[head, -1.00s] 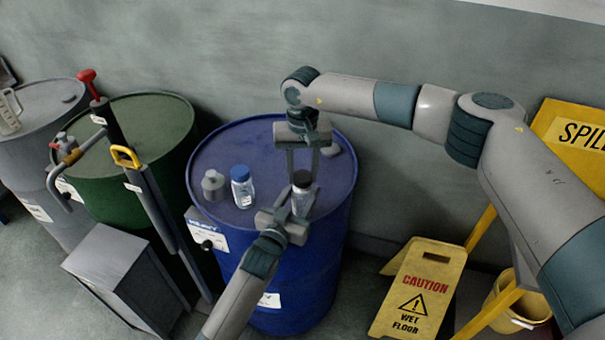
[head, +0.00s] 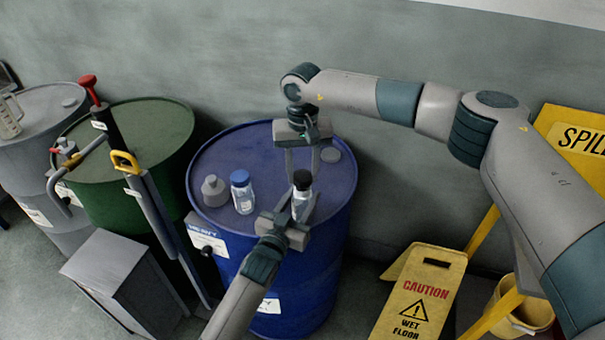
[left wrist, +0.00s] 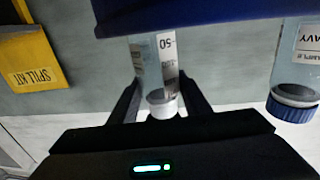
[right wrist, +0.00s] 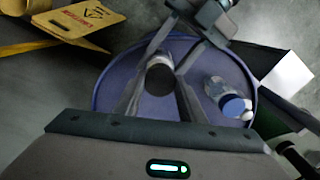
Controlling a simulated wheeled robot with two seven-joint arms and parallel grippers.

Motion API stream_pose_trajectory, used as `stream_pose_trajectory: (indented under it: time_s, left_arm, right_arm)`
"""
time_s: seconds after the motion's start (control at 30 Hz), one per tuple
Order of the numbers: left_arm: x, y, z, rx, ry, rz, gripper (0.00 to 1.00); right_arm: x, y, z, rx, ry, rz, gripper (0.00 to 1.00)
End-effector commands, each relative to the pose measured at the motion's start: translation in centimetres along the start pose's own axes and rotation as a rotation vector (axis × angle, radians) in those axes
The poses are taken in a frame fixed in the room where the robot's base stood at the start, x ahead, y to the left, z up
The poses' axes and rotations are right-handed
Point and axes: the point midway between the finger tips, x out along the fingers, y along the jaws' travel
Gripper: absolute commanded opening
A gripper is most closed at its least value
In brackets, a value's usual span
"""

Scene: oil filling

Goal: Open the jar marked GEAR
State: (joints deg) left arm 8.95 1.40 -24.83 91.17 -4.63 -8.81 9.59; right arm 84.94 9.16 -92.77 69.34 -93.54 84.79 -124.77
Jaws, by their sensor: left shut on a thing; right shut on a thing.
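A clear jar (head: 300,208) with a black cap (head: 302,178) is at the front right of the blue drum's top. My left gripper (head: 298,212) is shut on its body from the front. In the left wrist view the jar (left wrist: 155,65) appears inverted, with scale marks and a pale neck ring; no GEAR marking is readable. My right gripper (head: 303,170) reaches down from above and is shut on the black cap, which also shows in the right wrist view (right wrist: 160,80). I cannot tell whether a gap separates cap and jar.
A blue-capped jar (head: 242,194), labelled HEAVY in the left wrist view (left wrist: 308,45), and a grey bottle (head: 214,191) stand left on the blue drum (head: 270,155). A green drum (head: 160,125) with pumps is farther left. A wet-floor sign (head: 415,300) stands right.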

Motion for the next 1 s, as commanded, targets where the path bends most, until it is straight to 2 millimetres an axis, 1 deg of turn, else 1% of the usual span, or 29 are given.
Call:
stream_pose_trajectory:
  time_s: [0.03,0.23,0.37,0.57,0.6,0.67,0.7,1.0]
  left_arm:
    - [0.0,0.0,0.0,0.0,-0.001,0.0,0.0]
    - [0.0,0.0,0.1,0.0,-0.001,0.0,0.0]
    - [0.0,0.0,0.1,0.0,-0.001,0.0,0.0]
    - [0.0,0.0,0.0,0.0,-0.001,0.0,0.0]
    - [0.0,0.0,0.0,0.0,-0.001,0.0,0.48]
    - [0.0,0.0,0.0,0.0,-0.001,0.0,0.62]
    - [0.0,0.0,0.0,0.0,-0.001,0.0,0.65]
    - [-0.1,0.0,0.0,0.0,0.0,0.0,0.65]
  right_arm:
    - [-0.6,0.0,0.0,0.0,0.001,0.0,0.09]
    - [-2.6,0.0,0.0,0.0,0.001,-0.001,0.09]
    - [-3.1,0.0,0.0,0.001,0.0,0.0,0.09]
    - [-3.1,0.0,0.0,0.0,0.0,0.0,0.09]
    - [-3.1,0.0,0.0,0.0,0.0,0.0,0.09]
    - [-3.1,0.0,0.0,0.0,0.0,0.0,0.09]
    - [-3.1,0.0,0.0,0.0,0.0,0.0,0.09]
    - [-3.1,0.0,0.0,0.0,0.0,0.0,0.09]
